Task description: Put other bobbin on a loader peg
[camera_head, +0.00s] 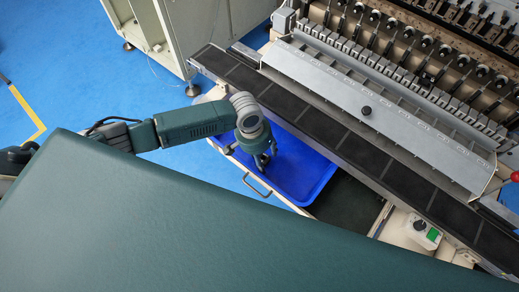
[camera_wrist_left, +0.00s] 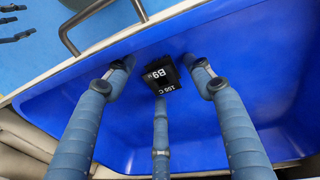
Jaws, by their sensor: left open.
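A small black piece with white print (camera_wrist_left: 165,75) shows between my fingers in the left wrist view, against the blue tray; I cannot tell for sure that it is the bobbin. My left gripper (camera_head: 262,161) points down into the blue tray (camera_head: 308,180). Its fingers are spread apart, with two outer fingers either side of the black piece and the middle finger ending at it; contact cannot be told. In the head view the gripper hides this spot. The coil winder (camera_head: 420,70) stands at the upper right; loader pegs cannot be told clearly. My right gripper is out of view.
The tray sits in an open drawer with a metal handle (camera_head: 256,186). A long dark rail (camera_head: 330,127) runs diagonally just beyond it, with a grey cover (camera_head: 345,90) behind. A control box with a green button (camera_head: 432,235) stands at the right. Blue floor lies left.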

